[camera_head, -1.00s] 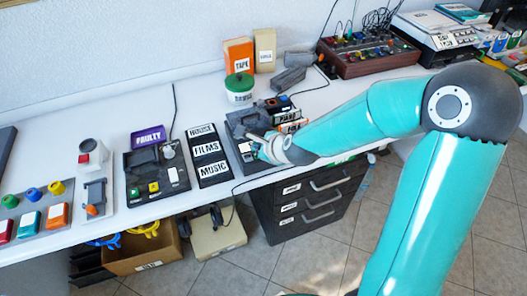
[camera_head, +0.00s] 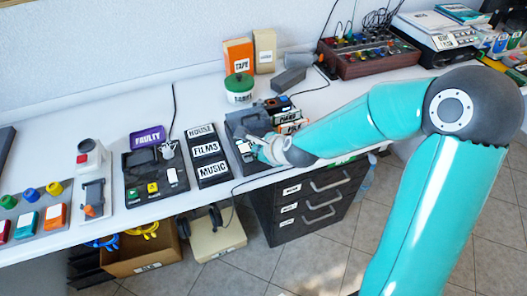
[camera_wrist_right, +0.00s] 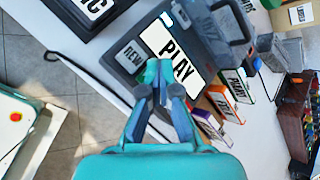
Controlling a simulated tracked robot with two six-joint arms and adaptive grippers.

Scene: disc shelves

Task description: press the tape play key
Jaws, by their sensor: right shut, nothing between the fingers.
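The tape player (camera_head: 243,124) is a dark grey machine with a handle near the bench's front edge. It also fills the top of the right wrist view (camera_wrist_right: 206,45). There its white PLAY key (camera_wrist_right: 178,62) lies beside a smaller REW key (camera_wrist_right: 131,57). In the head view the right gripper (camera_head: 259,144) is at the player's front. My left gripper is out of view.
Labelled tape boxes (camera_wrist_right: 226,100) stand close beside the player. A black HOUSE, FILMS, MUSIC panel (camera_head: 208,157) lies to its left. A green-lidded jar (camera_head: 239,88) stands behind. Drawers (camera_head: 313,200) are below the bench edge.

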